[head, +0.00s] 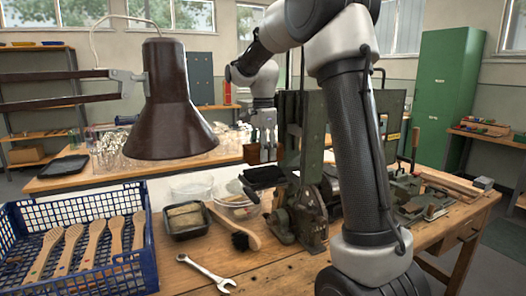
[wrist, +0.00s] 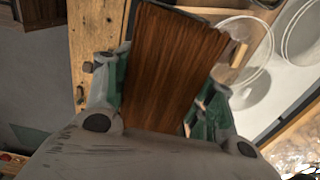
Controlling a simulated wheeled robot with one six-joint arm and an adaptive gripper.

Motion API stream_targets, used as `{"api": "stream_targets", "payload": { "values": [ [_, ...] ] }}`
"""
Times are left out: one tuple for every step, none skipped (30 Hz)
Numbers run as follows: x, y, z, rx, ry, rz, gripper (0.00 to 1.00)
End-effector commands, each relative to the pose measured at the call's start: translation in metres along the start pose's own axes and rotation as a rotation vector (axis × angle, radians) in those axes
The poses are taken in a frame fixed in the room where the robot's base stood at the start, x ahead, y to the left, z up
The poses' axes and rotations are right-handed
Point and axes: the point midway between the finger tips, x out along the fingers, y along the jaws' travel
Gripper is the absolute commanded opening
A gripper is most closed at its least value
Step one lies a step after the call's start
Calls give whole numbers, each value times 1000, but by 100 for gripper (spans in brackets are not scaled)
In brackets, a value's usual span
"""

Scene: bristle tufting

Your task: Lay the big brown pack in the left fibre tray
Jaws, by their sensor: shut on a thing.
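My gripper (head: 264,128) hangs over the back of the workbench, left of the green machine. It is shut on the big brown pack (wrist: 172,65), a dark brown, streaked block that fills the middle of the wrist view between my fingers (wrist: 165,100). In the head view the pack (head: 252,154) shows only as a small brown patch below the fingers. A black tray (head: 174,237) with tan packs in it stands on the bench to the left, nearer the camera. A dark, flat thing (head: 264,178) lies below my gripper; I cannot tell whether it is a tray.
A blue crate (head: 148,262) with wooden brush handles stands at the front left. A brush (head: 240,238), clear bowls (head: 195,188) and a wrench (head: 207,275) lie near the tray. A brown lamp (head: 165,100) hangs above. The green machine (head: 300,205) stands at the middle.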

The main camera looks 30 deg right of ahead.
Motion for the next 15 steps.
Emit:
{"api": "stream_targets", "payload": {
  "values": [
    [1, 0, 0, 0, 0, 0, 31],
    [1, 0, 0, 0, 0, 0, 31],
    [2, 0, 0, 0, 0, 0, 31],
    [2, 0, 0, 0, 0, 0, 31],
    [3, 0, 0, 0, 0, 0, 31],
    [3, 0, 0, 0, 0, 0, 31],
    [4, 0, 0, 0, 0, 0, 31],
    [4, 0, 0, 0, 0, 0, 31],
    [5, 0, 0, 0, 0, 0, 31],
    [5, 0, 0, 0, 0, 0, 31],
    [6, 0, 0, 0, 0, 0, 31],
    [6, 0, 0, 0, 0, -1, 31],
    [7, 0, 0, 0, 0, -1, 31],
    [7, 0, 0, 0, 0, -1, 31],
    [8, 0, 0, 0, 0, 0, 31]
  ]
}}
